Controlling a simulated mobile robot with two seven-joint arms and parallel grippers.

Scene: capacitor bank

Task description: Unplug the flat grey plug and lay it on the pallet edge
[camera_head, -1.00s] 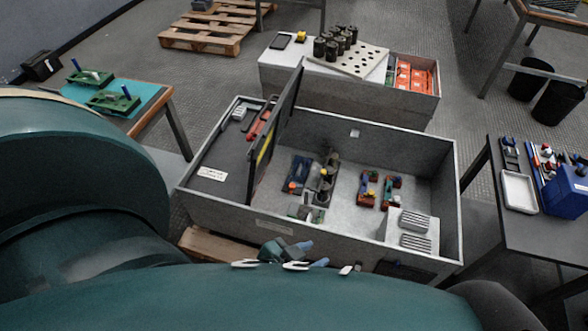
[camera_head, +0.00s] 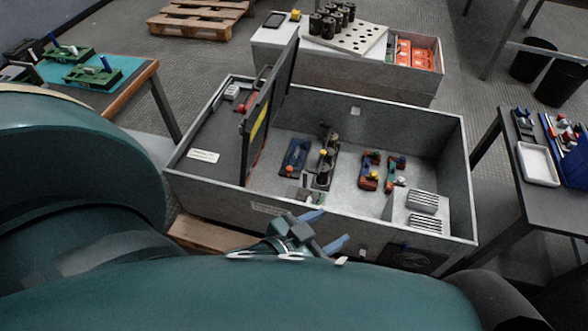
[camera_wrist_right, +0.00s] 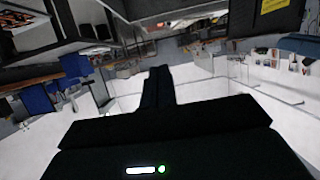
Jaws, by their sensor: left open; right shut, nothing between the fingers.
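My left gripper (camera_head: 325,230) shows in the head view in front of the near wall of the grey cabinet (camera_head: 230,195). Its two blue fingers are apart, with nothing seen between them. A small pale piece (camera_head: 361,252) sits on the cabinet's near outer face, right of the fingers. I cannot tell whether it is the flat grey plug, and no other plug is clear. A wooden pallet edge (camera_head: 205,238) shows under the cabinet's near left corner; my arm hides the rest. My right gripper (camera_wrist_right: 158,85) shows only in the right wrist view, shut and empty.
The cabinet's lid (camera_head: 268,115) stands upright. Inside are blue, black and red parts and slatted blocks (camera_head: 424,201). A table with a white tray (camera_head: 537,165) is at right, and a table with green fixtures (camera_head: 95,73) at left. A second grey box (camera_head: 310,70) stands behind.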

